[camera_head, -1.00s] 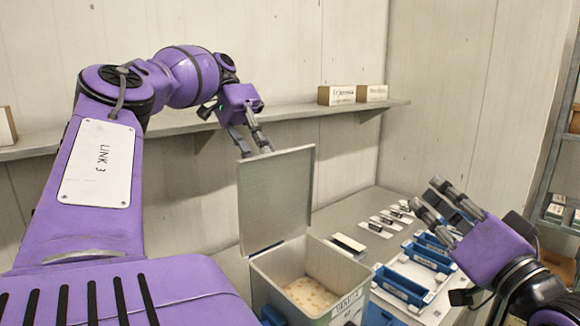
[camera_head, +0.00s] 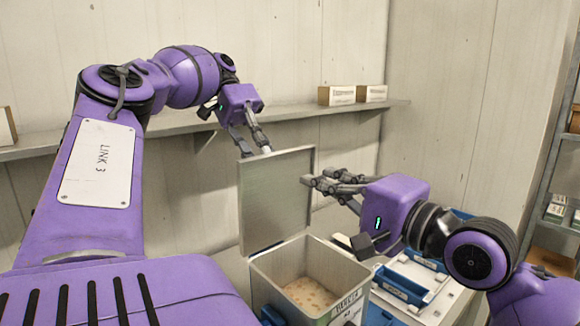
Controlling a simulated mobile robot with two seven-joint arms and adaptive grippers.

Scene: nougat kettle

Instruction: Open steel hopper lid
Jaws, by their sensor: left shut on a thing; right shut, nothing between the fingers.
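The steel hopper (camera_head: 262,268) stands at the bottom centre with its square lid (camera_head: 275,205) raised upright on the back edge. Pale brown contents (camera_head: 310,294) show inside, and a lettered label (camera_head: 349,303) is on its front right side. My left gripper (camera_head: 257,150) is at the lid's top left edge and is shut on the lid; the grasp itself is partly hidden behind it. My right gripper (camera_head: 312,182) is shut and empty, its fingertips at or very near the lid's right edge; I cannot tell whether they touch.
Blue bins (camera_head: 398,286) on a white tray stand right of the hopper, partly hidden by my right arm. A wall shelf (camera_head: 285,112) behind carries small boxes (camera_head: 336,95). A rack (camera_head: 557,210) stands at the far right.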

